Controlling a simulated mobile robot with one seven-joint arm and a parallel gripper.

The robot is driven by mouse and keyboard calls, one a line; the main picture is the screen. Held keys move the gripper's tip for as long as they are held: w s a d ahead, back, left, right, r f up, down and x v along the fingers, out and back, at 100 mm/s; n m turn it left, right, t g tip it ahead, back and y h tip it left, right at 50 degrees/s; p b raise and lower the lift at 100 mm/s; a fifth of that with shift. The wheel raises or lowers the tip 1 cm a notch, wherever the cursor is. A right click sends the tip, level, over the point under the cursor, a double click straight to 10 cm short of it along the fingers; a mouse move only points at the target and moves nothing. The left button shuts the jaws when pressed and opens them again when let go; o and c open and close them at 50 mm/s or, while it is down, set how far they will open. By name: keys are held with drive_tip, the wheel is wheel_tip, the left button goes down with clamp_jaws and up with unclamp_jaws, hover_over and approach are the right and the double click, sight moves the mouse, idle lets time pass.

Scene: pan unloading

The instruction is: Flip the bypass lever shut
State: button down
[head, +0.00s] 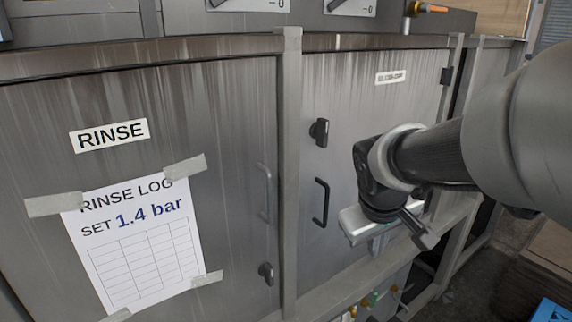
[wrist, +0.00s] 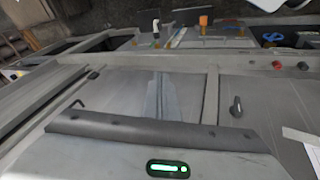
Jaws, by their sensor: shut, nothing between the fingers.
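No lever in view carries a readable bypass label, so I cannot tell which one it is. An orange-handled lever (head: 430,9) lies roughly level at the top right of the head view, above the right cabinet door. A dark lever beside a "0" plate (head: 350,6) is cut off by the top edge. My gripper (head: 419,232) is in front of the right door's lower part, well below these levers, shut and empty. In the wrist view the gripper's pale housing (wrist: 168,168) fills the bottom; its fingertips are not clear there.
The left door has a RINSE label (head: 109,135) and a taped RINSE LOG sheet (head: 135,245). The right door has a black latch (head: 319,132) and a black handle (head: 321,202) standing out. A blue object (head: 552,310) is at the bottom right. Small fittings show under the cabinet (head: 372,299).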

sight(374, 301)
drive_tip(key=w+d+f+n+b, duration=0.2)
drive_tip(key=w+f+b, duration=0.1)
drive_tip(key=f, duration=0.7)
drive_tip(key=w+d+f+n+g+b, duration=0.1)
drive_tip(key=w+f+b, duration=0.3)
drive_tip(key=f, duration=0.7)
drive_tip(key=w+d+f+n+b, duration=0.2)
drive_tip(key=w+f, duration=0.4)
drive_tip(key=f, duration=0.5)
drive_tip(key=shift+d+f+n+h+b, duration=0.2)
drive_tip(key=shift+d+n+h+b, duration=0.2)
drive_tip(key=shift+d+b, duration=0.35)
drive_tip(key=shift+a, duration=0.1)
drive_tip(key=w+d+f+b, duration=0.3)
drive_tip(key=w+d+f, duration=0.2)
drive_tip(key=f, duration=0.4)
drive_tip(key=shift+d, duration=0.35)
drive_tip(key=shift+g, duration=0.3)
